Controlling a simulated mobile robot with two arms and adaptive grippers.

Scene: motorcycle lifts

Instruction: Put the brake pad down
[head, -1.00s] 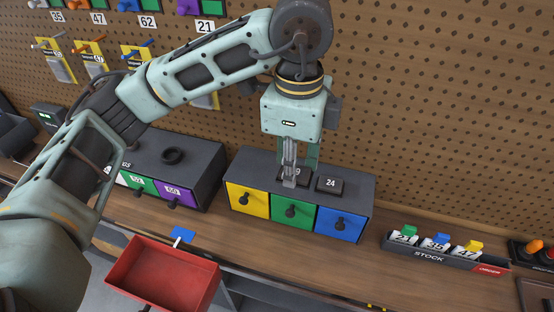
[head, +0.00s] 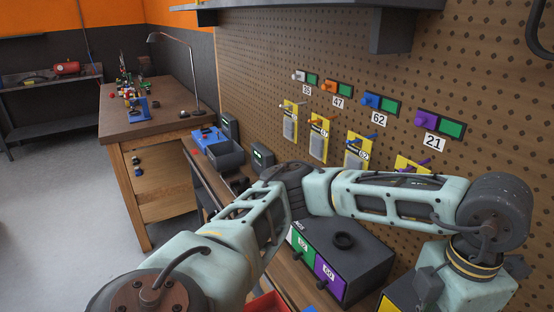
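My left arm comes in from the lower left and reaches across to the lower right. Its wrist shows at the bottom right, but its fingers are below the picture edge, so what they hold is hidden. No brake pad that I can make out shows now; the dark numbered blocks on the coloured drawer unit are out of frame. Only a corner of that unit's yellow drawer (head: 387,304) shows beside my wrist. My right gripper is out of view.
Yellow hanging packs (head: 318,140) and coloured switches (head: 438,124) are on the pegboard (head: 300,45). A wooden table (head: 165,122) with a lamp stands at the back left beside open floor.

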